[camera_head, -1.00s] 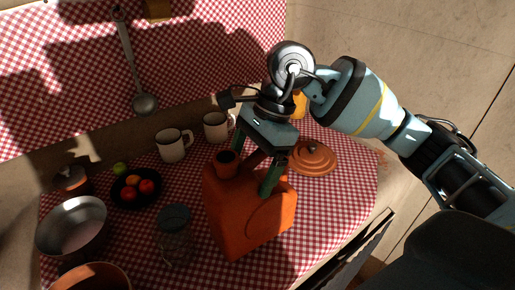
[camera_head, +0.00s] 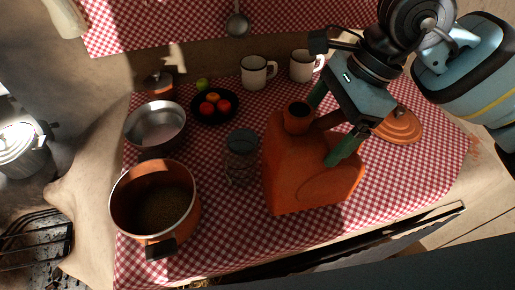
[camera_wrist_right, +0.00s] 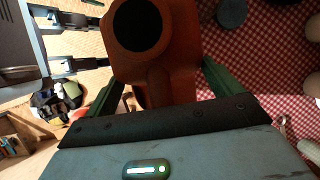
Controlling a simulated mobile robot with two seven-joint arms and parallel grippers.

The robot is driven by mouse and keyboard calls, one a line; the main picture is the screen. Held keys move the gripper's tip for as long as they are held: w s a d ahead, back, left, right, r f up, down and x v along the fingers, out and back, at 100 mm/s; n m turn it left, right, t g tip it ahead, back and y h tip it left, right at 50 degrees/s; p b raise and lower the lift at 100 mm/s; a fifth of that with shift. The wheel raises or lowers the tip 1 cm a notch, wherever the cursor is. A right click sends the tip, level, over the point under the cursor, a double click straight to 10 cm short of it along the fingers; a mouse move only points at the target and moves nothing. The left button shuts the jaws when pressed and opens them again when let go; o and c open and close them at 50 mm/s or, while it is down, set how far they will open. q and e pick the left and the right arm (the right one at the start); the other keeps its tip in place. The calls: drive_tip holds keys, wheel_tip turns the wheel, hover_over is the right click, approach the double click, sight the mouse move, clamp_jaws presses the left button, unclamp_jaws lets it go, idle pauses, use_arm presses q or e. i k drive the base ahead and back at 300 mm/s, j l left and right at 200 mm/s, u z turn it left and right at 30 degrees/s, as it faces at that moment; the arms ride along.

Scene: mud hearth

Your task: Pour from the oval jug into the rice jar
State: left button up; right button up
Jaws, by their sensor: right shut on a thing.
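The orange oval jug (camera_head: 300,175) is upright on the checked cloth, right of the glass jar. My right gripper (camera_head: 338,125) is shut on the upper part of the jug, one green finger in front. Whether the base touches the cloth is hard to tell. In the right wrist view the jug's dark round mouth (camera_wrist_right: 137,25) shows between the fingers. The rice jar (camera_head: 241,165) is a clear glass jar with a blue-grey top, apart from the jug; its contents are unclear. My left gripper (camera_wrist_right: 80,43) shows only in the right wrist view, its two fingers apart and empty.
An orange pot (camera_head: 128,218) and a metal bowl (camera_head: 158,128) stand left. A black fruit plate (camera_head: 197,115) and two white mugs (camera_head: 255,75) stand behind. An orange lid (camera_head: 400,127) lies right of the jug. Bare cloth lies in front of the jar.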

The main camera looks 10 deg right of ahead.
sight(239, 150)
drive_tip(key=k, duration=1)
